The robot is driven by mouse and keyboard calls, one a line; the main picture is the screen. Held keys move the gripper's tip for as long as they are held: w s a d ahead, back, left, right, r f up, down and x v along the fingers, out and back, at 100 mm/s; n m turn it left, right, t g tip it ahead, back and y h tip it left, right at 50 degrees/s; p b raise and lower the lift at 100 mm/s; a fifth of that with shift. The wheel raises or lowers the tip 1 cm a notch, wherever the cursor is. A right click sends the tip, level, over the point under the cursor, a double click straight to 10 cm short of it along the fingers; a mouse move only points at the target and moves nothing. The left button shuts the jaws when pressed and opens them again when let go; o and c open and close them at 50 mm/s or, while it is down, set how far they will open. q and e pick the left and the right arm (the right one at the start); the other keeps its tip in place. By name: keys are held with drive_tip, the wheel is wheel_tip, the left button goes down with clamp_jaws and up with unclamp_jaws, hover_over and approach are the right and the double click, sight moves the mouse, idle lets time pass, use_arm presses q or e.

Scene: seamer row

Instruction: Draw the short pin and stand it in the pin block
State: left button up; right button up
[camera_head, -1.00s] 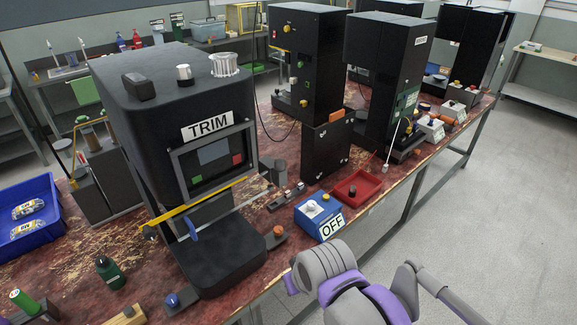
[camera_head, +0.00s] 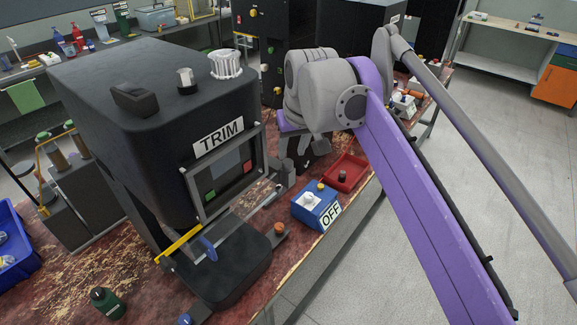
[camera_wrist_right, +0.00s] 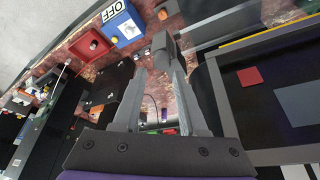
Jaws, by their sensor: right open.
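My right gripper (camera_head: 306,150) is over the bench just right of the TRIM machine, partly hidden by my own wrist in the head view. In the right wrist view its two fingers (camera_wrist_right: 157,85) are apart, with nothing held between them. Small pale bits (camera_wrist_right: 142,55) lie near the fingertips. I cannot tell which piece is the short pin or the pin block. My left gripper is not in view.
The black TRIM machine (camera_head: 150,110) stands close left of the gripper. A blue OFF box (camera_head: 312,207) and a red tray (camera_head: 348,165) holding a dark knob sit at the bench's front edge. An orange button (camera_head: 279,229) is near the machine's base.

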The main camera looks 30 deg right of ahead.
sight(288, 161)
drive_tip(key=x, duration=0.5)
drive_tip(key=shift+w, duration=0.1)
drive_tip(key=shift+a, duration=0.1)
clamp_jaws()
